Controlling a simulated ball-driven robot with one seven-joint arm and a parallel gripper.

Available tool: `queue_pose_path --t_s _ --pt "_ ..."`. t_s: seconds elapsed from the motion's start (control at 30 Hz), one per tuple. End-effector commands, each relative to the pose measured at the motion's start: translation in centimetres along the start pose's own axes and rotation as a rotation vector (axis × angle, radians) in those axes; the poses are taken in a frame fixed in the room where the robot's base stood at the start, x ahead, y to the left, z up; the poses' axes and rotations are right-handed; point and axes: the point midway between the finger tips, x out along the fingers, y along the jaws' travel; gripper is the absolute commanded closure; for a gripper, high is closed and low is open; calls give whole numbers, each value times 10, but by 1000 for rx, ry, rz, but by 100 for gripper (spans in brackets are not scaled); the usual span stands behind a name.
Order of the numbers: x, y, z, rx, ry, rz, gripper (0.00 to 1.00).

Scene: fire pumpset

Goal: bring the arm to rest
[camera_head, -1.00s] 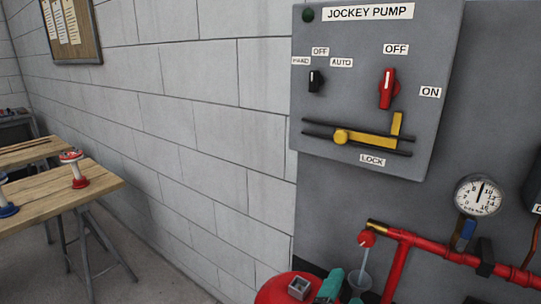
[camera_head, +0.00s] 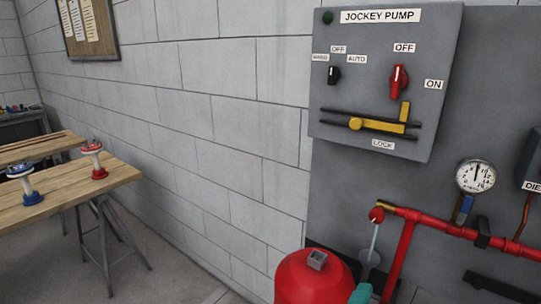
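I cannot make out my gripper's fingers in the head view. A small teal piece (camera_head: 360,293) shows at the bottom edge, just right of the red tank (camera_head: 308,281). It may be part of my arm, but I cannot tell. Nothing is seen held.
The jockey pump panel (camera_head: 388,70) has a black switch (camera_head: 334,75), a red switch (camera_head: 399,80) and a yellow lock bar (camera_head: 375,125). Red pipe (camera_head: 455,229) and a gauge (camera_head: 475,176) are at right. A wooden table (camera_head: 85,190) bears red (camera_head: 98,173) and blue (camera_head: 32,197) topped pieces.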

Motion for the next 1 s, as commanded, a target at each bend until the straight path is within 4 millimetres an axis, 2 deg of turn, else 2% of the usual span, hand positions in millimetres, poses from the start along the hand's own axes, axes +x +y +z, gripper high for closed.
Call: queue_pose_path --t_s 0.27,0.37,0.47,0.5,0.6,0.7,0.8,0.9,1.0 --pt "10 -74 32 240 -6 -251 33" --pt "9 -113 47 369 -20 -384 33" --pt "-2 -165 66 546 -55 -573 33" --pt "-10 -188 73 629 -76 -662 33" --pt "-39 -240 89 833 -140 -891 33" --pt "-74 -277 99 1003 -211 -1098 33" --pt "-106 -298 105 1126 -275 -1263 33" --pt "-129 -308 108 1202 -321 -1377 33" --pt "-142 -312 109 1239 -345 -1439 33"
